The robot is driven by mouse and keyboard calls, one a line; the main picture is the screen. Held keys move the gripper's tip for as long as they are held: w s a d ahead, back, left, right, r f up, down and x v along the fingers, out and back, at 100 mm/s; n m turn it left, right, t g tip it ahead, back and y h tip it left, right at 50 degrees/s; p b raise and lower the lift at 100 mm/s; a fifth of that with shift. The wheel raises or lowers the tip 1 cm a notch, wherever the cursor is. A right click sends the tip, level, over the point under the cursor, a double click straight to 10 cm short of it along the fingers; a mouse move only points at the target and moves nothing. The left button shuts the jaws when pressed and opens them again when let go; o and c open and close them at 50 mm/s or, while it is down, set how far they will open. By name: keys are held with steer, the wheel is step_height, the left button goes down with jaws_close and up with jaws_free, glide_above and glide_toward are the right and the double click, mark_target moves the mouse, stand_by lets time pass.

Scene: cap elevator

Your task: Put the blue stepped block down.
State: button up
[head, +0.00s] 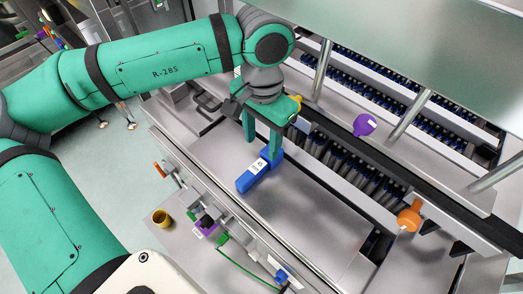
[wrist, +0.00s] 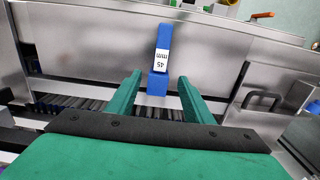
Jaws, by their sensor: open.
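The blue stepped block (head: 258,173) has a white label reading 45 mm. In the head view it rests on the metal plate (head: 305,215), close to the rail at the plate's back edge. My gripper (head: 262,150) is right over the block's far end, with its green fingers pointing down. In the wrist view the block (wrist: 160,62) lies ahead, between the lines of the two fingertips (wrist: 160,82). The fingers are spread apart, with a gap showing on each side of the block. My gripper is open.
Rows of dark caps lie behind the rail. The plate right of the block is clear.

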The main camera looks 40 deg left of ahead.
steer(key=shift+r, duration=1.25)
